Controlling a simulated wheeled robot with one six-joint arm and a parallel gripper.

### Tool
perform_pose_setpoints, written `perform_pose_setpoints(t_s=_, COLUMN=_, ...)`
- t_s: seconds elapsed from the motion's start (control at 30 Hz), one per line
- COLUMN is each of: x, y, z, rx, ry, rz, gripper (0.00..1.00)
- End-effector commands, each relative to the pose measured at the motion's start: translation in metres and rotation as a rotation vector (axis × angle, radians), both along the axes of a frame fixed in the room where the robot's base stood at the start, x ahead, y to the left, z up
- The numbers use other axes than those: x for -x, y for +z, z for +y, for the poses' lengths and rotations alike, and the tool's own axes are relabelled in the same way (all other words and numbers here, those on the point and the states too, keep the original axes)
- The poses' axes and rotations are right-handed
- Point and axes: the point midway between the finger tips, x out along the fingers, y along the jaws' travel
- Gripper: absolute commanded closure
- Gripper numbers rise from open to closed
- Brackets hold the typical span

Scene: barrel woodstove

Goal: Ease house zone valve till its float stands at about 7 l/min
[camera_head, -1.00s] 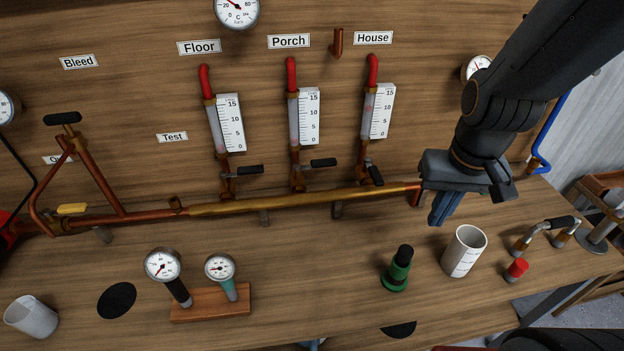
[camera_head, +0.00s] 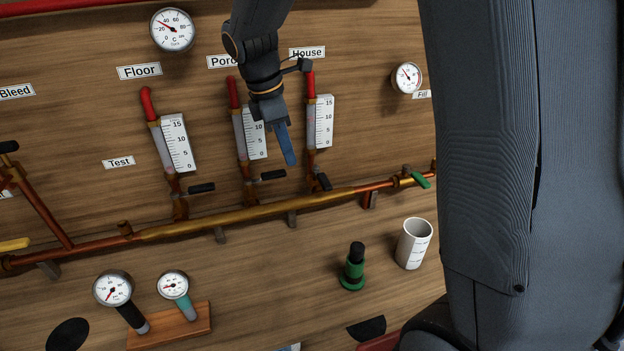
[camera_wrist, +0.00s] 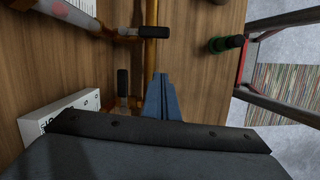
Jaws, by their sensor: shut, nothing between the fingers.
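The House zone valve has a short black handle (camera_head: 323,182) below the House flow tube (camera_head: 311,130). The handle slants down and outward from the manifold. It appears near the top of the wrist view (camera_wrist: 130,32). The tube stands beside a white scale (camera_head: 324,121) marked 0 to 15. Its float is too small to read. My gripper (camera_head: 291,163) is shut and empty, its blue fingers pointing down in front of the board between the Porch and House tubes. It is left of the House handle and apart from it. The fingers also show in the wrist view (camera_wrist: 162,98).
The Porch valve handle (camera_head: 273,175) is close below-left of my fingers; the Floor handle (camera_head: 201,188) is farther left. The copper manifold (camera_head: 255,214) runs along below. A green-based object (camera_head: 354,270) and a white cup (camera_head: 413,243) stand on the bench.

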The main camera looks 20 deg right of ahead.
Motion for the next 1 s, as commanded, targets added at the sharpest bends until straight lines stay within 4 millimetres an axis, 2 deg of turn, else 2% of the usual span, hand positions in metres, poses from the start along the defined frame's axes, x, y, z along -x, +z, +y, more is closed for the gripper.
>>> perform_pose_setpoints(t_s=0.13, x=-0.009, y=0.0, z=0.003, rx=0.021, ry=0.086, rz=0.025, gripper=1.0)
perform_pose_setpoints(t_s=0.27, x=-0.009, y=-0.012, z=-0.001, rx=0.023, ry=0.091, rz=0.028, gripper=1.0)
perform_pose_setpoints(t_s=0.7, x=-0.007, y=-0.093, z=-0.022, rx=0.022, ry=0.087, rz=0.028, gripper=1.0)
perform_pose_setpoints(t_s=0.8, x=-0.008, y=-0.091, z=-0.038, rx=0.021, ry=0.084, rz=0.024, gripper=1.0)
perform_pose_setpoints(t_s=1.0, x=-0.008, y=-0.092, z=-0.056, rx=0.021, ry=0.086, rz=0.024, gripper=1.0)
